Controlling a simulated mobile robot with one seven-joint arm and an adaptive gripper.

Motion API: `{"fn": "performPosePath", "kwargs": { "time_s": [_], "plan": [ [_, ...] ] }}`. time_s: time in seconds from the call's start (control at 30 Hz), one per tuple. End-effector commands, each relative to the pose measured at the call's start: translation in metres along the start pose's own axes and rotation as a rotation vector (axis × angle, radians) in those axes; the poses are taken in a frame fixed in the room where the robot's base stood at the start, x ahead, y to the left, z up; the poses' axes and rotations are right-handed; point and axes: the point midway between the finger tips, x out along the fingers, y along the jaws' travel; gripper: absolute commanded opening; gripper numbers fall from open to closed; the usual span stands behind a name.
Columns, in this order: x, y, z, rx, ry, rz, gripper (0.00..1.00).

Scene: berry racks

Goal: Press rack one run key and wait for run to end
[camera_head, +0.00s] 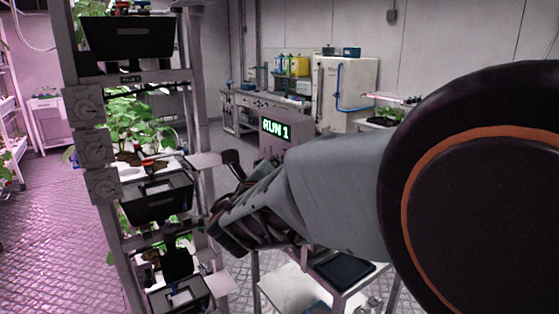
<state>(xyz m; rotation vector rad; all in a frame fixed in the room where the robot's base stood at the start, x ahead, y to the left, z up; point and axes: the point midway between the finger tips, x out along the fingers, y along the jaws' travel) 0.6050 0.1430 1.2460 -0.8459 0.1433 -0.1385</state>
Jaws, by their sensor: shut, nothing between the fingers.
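A grey console (291,131) stands beyond my arm in the middle of the view. Its small display (275,129) is lit and reads "RUN 1" in green. My gripper (236,208) is in front of the lower part of the console, between it and the rack. Its fingers are dark and shut, with nothing seen in them. No run key is visible; my gripper and forearm cover the area below the display. I cannot tell whether the gripper touches anything. The berry rack (93,147) stands at the left, with plants in dark trays and several dials on its post.
My arm fills the right side. A table with a dark tray (343,270) stands below it. A workbench (262,102) with bottles and a pale cabinet (345,85) stand at the back wall. Open floor (50,215) lies at the left.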

Motion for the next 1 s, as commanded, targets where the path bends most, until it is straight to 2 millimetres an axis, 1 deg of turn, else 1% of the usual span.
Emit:
{"fn": "performPosePath", "kwargs": {
  "time_s": [0.27,0.7,0.83,1.0],
  "plan": [
    [-0.002,0.002,0.002,0.0,-0.001,0.002,0.0],
    [-0.031,0.022,0.024,0.0,-0.002,0.002,0.0],
    [-0.035,0.025,0.026,0.0,-0.001,0.001,0.0],
    [-0.035,0.026,0.025,0.0,-0.001,0.0,0.0]
  ]
}}
